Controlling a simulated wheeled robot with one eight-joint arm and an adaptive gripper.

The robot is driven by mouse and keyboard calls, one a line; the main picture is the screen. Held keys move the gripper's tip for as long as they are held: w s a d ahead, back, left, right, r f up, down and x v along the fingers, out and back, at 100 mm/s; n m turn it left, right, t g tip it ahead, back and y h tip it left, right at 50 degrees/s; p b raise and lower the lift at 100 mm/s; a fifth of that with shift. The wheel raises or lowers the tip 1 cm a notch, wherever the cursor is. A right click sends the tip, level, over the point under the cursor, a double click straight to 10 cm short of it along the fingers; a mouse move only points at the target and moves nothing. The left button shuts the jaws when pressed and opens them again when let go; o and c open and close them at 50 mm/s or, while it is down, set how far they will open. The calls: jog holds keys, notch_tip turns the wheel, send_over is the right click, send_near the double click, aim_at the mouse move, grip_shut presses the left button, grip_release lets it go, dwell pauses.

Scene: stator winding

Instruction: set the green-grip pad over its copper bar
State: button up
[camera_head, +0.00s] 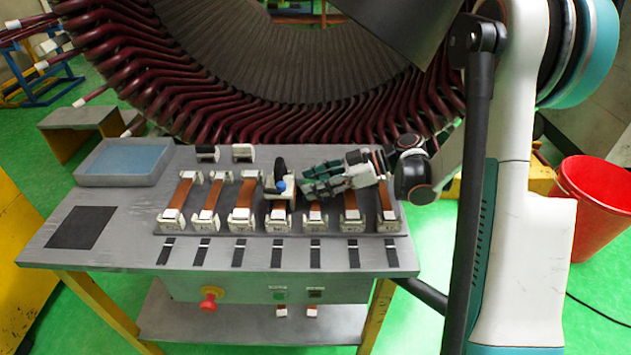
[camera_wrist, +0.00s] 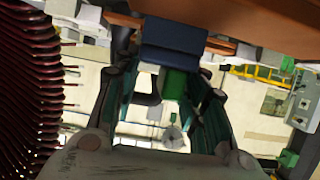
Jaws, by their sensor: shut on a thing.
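My gripper (camera_head: 308,184) lies nearly level over the right half of the row of copper bars, its fingertips pointing left. In the wrist view my gripper (camera_wrist: 165,82) has its fingers closed around a green grip (camera_wrist: 174,84). A dark blue block (camera_wrist: 172,42) shows just beyond the green grip, beside an orange-brown copper bar (camera_wrist: 250,18). In the head view the pad is hidden by the fingers. Several copper bars (camera_head: 180,195) sit in white end holders. The bar under my gripper is mostly covered. I cannot tell whether the pad touches a bar.
A white holder with a black upright piece and blue knob (camera_head: 280,185) stands just left of my fingertips. A blue-lined tray (camera_head: 125,162) and black mat (camera_head: 84,227) are on the table's left. The large stator (camera_head: 270,110) rises behind. A red bucket (camera_head: 590,208) stands right.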

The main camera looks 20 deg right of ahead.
jog(key=o, duration=1.2)
